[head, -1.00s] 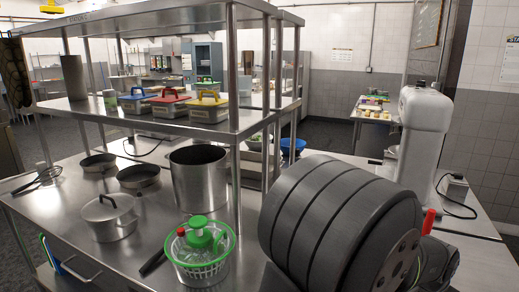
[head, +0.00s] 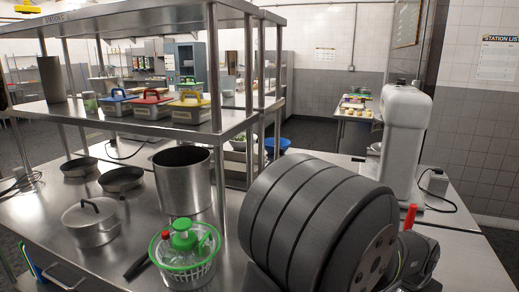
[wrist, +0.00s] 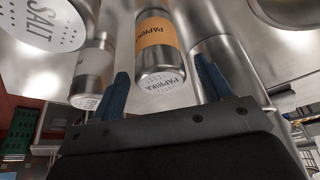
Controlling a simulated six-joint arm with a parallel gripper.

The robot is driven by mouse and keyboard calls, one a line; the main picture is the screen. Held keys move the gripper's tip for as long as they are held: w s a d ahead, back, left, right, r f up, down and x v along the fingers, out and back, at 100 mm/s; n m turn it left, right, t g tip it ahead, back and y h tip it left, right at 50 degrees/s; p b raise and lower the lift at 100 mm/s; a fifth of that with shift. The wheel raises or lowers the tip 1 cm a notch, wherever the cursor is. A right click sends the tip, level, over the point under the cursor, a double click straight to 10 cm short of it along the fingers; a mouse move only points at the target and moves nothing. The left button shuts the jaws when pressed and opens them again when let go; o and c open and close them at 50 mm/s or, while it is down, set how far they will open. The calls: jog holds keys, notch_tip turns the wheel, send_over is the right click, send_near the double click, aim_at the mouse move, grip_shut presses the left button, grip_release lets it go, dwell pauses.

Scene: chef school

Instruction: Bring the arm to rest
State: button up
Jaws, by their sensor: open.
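My gripper (wrist: 161,70) shows in the wrist view, with two blue fingers spread apart. Nothing is clamped between them. A paprika shaker (wrist: 155,42) with an orange label appears in the picture between the fingertips. I cannot tell how far beyond them it is. The gripper is not visible in the head view, where a big dark grey ribbed part, seemingly of my arm, fills the front right.
In the wrist view a salt shaker (wrist: 45,22) and another shaker (wrist: 93,72) stand left of the paprika. In the head view a steel pot (head: 183,182), a lidded pot (head: 90,225), a green-topped spinner (head: 184,252) and a white mixer (head: 400,140) stand on the counter.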

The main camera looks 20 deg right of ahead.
jog(key=x, duration=0.3)
jog(key=shift+f, duration=0.1)
jog(key=r, duration=0.5)
jog(key=shift+s, duration=0.2)
jog(key=s+a+r, duration=0.3)
jog(key=s+r, duration=0.4)
jog(key=s, duration=0.4)
jog(key=w+a+r+n+t, duration=0.1)
jog(key=w+a+n, duration=0.15)
jog(key=w, duration=0.85)
jog(key=w+a+r+n+y, duration=0.1)
jog(key=w+a, duration=0.3)
jog(key=w, duration=0.7)
jog(key=w+a+r+n+t, duration=0.1)
jog(key=w+a+r+n, duration=0.15)
jog(key=w, duration=0.85)
jog(key=w+a+n, duration=0.1)
jog(key=w+a, duration=0.8)
jog(key=w, duration=0.1)
jog(key=shift+a+r+n+t+y, duration=0.25)
jog(key=shift+r+n+t+y, duration=0.05)
jog(key=shift+r+n+t, duration=0.1)
jog(key=shift+s+d, duration=0.1)
